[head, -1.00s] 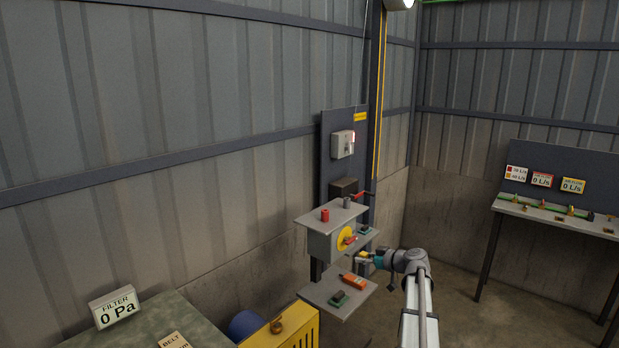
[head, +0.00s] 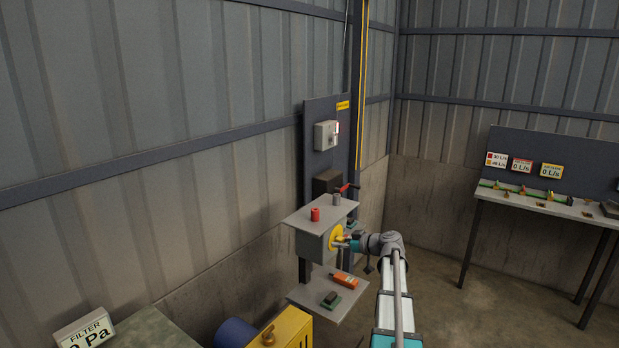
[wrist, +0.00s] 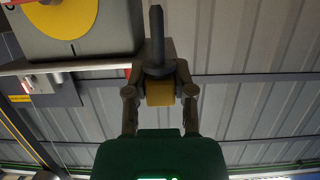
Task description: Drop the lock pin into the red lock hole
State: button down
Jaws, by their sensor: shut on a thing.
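My gripper (wrist: 160,82) is shut on a small piece with a yellow block (wrist: 160,93) and a dark rod (wrist: 156,28), which I take to be the lock pin. The rod points to the top of the wrist view. In the head view my gripper (head: 348,241) is just right of the yellow disc (head: 334,237) on the grey box (head: 307,244). The disc also shows at the wrist view's upper left (wrist: 62,15), apart from the rod. I cannot make out the red lock hole; my gripper covers part of the disc in the head view.
A red cylinder (head: 315,214) and a grey cylinder (head: 337,199) stand on the box's top plate. A red lever (head: 347,187) is behind. The lower shelf (head: 313,302) holds an orange device (head: 344,280) and a dark green-based block (head: 330,299).

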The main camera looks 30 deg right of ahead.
jog(key=shift+w+a, duration=0.15)
jog(key=shift+a, duration=0.05)
jog(key=shift+r, duration=0.15)
